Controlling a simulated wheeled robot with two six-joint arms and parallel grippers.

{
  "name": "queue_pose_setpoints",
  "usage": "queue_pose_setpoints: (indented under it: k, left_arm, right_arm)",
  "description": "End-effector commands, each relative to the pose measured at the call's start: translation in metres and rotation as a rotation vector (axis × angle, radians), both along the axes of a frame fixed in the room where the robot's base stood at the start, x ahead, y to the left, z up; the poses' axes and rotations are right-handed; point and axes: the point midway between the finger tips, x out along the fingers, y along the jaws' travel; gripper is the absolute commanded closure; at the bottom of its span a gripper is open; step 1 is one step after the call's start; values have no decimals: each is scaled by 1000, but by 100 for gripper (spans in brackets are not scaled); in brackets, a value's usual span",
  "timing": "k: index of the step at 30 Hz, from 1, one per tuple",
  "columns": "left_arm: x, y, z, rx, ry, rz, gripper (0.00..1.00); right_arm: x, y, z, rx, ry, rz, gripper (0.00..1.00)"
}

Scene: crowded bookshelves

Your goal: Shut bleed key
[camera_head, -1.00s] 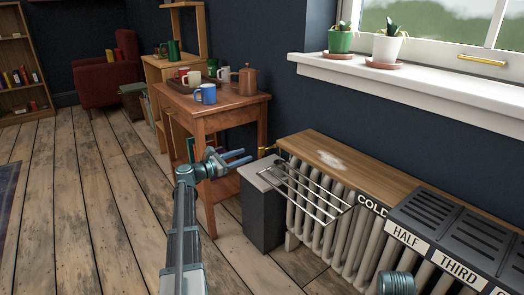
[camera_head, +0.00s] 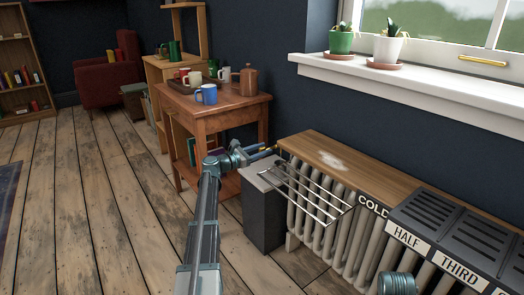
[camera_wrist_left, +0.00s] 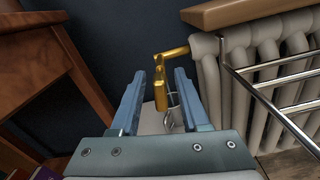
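In the left wrist view my left gripper (camera_wrist_left: 160,76) is open, with one blue finger on each side of the key. Gaps show between the key and both fingers; I cannot tell how deep it sits between them. In the head view the left gripper (camera_head: 262,153) reaches the radiator's end, and its fingertips partly hide the key. My right gripper is not in view; only a teal part of that arm shows at the bottom.
A wire rack (camera_head: 312,193) juts out from the radiator, right of the gripper. A grey box (camera_head: 263,215) stands below. A wooden table (camera_head: 215,112) with mugs is close on the left. A wooden shelf (camera_head: 345,165) tops the radiator.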

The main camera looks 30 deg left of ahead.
Motion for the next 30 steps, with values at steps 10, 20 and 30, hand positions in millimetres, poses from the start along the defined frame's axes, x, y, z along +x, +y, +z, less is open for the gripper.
queue_pose_setpoints:
  k: [10, 20, 30]
  left_arm:
    - [0, 0, 0, 0, 0, 0, 100]
    - [-1, 0, 0, 22, -9, 0, 100]
    - [-2, -2, -1, 221, -91, 0, 100]
  right_arm:
    - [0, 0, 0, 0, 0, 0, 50]
    - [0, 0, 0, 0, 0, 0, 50]
    - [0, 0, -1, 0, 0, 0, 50]
